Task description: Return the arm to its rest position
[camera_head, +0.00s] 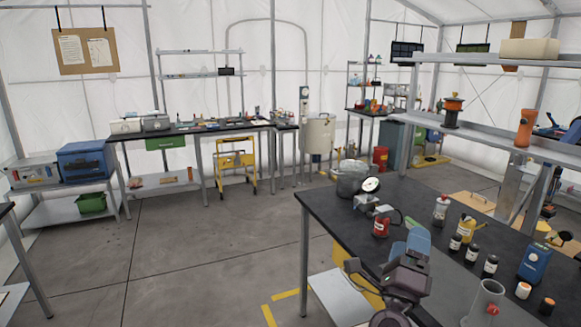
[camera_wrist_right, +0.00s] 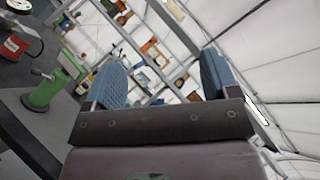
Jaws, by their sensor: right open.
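My right gripper (camera_head: 408,243) is over the near left part of the black workbench (camera_head: 330,205) in the head view, its blue fingers pointing up and away. In the right wrist view the blue fingers of the right gripper (camera_wrist_right: 163,80) stand wide apart with nothing between them. My left gripper and arm are not in view.
A grey shelf (camera_head: 500,141) stands behind. Open floor (camera_head: 200,255) lies left.

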